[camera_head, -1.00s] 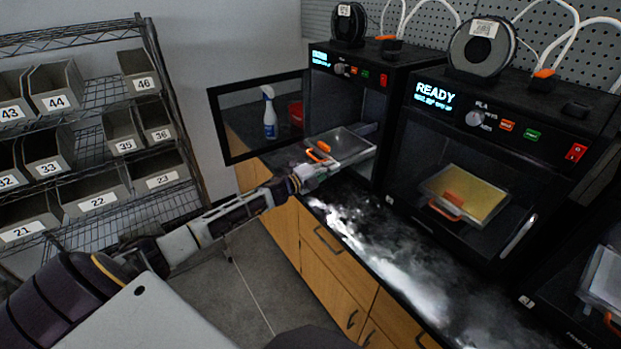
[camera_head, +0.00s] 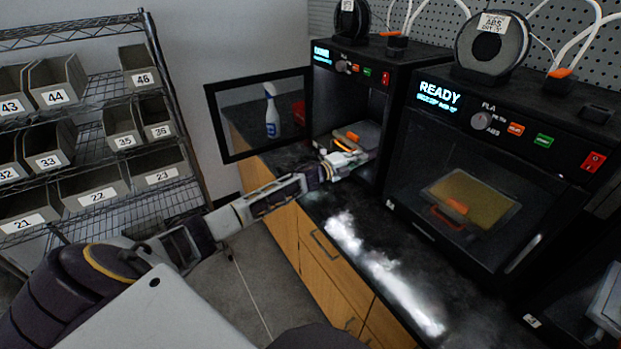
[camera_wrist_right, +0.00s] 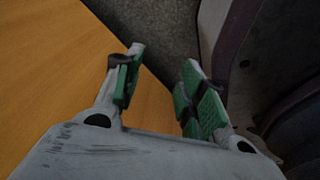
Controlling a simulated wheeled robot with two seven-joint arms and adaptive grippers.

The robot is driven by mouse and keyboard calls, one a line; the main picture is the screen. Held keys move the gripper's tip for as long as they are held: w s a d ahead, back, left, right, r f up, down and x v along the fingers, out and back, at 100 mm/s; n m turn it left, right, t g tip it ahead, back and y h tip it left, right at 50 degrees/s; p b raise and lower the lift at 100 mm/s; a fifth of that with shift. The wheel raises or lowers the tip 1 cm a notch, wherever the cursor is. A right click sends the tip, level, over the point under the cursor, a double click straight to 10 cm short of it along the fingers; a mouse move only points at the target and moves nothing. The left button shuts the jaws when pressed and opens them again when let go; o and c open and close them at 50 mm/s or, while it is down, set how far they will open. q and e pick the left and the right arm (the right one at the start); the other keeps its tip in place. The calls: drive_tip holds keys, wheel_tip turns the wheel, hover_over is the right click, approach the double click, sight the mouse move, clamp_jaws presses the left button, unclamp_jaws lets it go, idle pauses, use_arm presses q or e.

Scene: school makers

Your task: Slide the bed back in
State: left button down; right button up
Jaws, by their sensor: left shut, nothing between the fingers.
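The print bed (camera_head: 369,132) is a grey plate with an orange handle in the left printer (camera_head: 392,72). It sits mostly within the chamber opening. My left gripper (camera_head: 350,160) is shut and empty, at the bed's front edge by the handle; it partly covers the bed, and I cannot tell whether it touches. The left printer's framed door (camera_head: 213,125) is swung open to the left. My right gripper (camera_wrist_right: 164,60) shows in the right wrist view, open and empty, its green-padded fingers apart near a wooden surface.
A second printer (camera_head: 470,185) with a READY display stands to the right, a tan plate inside behind its front. A spray bottle (camera_head: 271,112) stands behind the open door. The dark counter (camera_head: 400,235) carries bright reflections. A bin shelf (camera_head: 100,180) stands left.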

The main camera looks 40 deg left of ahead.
use_arm(q)
drive_tip(key=shift+w+d, duration=0.15)
drive_tip(key=shift+w, duration=0.15)
drive_tip(key=shift+r, duration=0.15)
drive_tip(key=shift+w+r, duration=0.1)
drive_tip(key=shift+r, duration=0.1)
drive_tip(key=shift+f, duration=0.1)
